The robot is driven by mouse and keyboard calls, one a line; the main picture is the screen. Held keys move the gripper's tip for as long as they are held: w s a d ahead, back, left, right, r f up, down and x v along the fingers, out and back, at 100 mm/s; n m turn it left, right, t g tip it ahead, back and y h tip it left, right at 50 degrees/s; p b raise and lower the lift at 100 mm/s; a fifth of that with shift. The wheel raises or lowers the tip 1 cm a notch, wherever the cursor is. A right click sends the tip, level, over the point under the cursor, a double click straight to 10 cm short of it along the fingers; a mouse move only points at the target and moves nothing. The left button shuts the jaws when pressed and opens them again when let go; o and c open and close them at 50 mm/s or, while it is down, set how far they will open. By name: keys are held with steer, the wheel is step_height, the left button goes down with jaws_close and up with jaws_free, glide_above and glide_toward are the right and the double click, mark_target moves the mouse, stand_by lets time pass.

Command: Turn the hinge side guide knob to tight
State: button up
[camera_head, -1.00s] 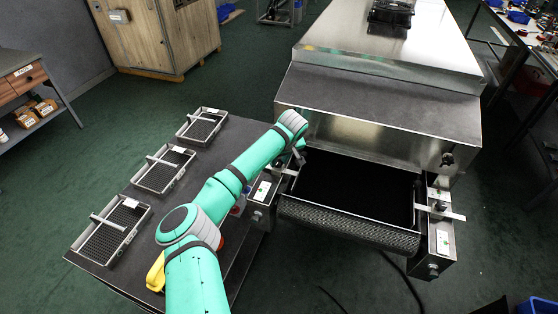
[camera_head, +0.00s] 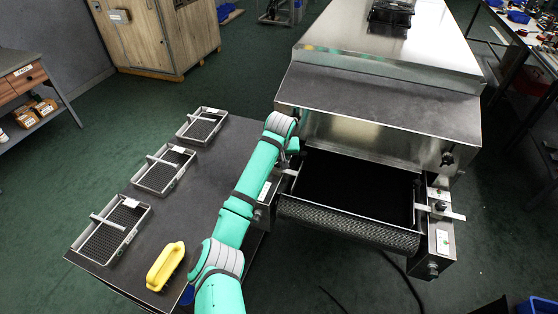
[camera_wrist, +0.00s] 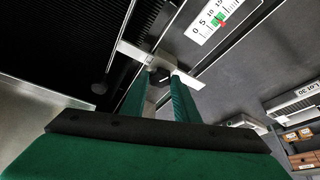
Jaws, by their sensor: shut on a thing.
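In the wrist view, my gripper (camera_wrist: 161,90) has its two green fingers closed around a dark guide knob (camera_wrist: 158,74). The knob sits on a pale metal guide bar (camera_wrist: 188,77) that lies across the edge of the black belt (camera_wrist: 60,40). In the head view, my gripper is mostly hidden behind my wrist at the left corner of the dryer mouth, where the left guide bar (camera_head: 286,171) shows. A second guide bar with a dark knob (camera_head: 440,206) is at the right side of the mouth.
A scale with a red pointer and green mark (camera_wrist: 216,22) is beside the bar. The dark table (camera_head: 190,215) at left holds several wire trays (camera_head: 115,228) and a yellow-handled tool (camera_head: 165,267). The steel dryer body (camera_head: 385,95) rises behind the mouth.

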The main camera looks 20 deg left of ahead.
steer(key=m+h, duration=0.1)
steer(key=m, duration=0.1)
steer(key=m+h, duration=0.1)
steer(key=m, duration=0.3)
steer(key=shift+a+m+h, duration=0.4)
steer(key=m, duration=0.2)
steer(key=shift+a+m+h, duration=0.15)
steer(key=shift+m+h, duration=0.25)
steer(key=shift+w+m+g+h, duration=0.1)
steer(key=shift+m+g+h, duration=0.5)
steer(key=shift+m, duration=1.3)
steer(key=o, duration=1.1)
steer(key=shift+c, duration=0.2)
steer(key=shift+r, duration=0.1)
steer(key=v, duration=1)
steer(key=shift+a+r, duration=0.25)
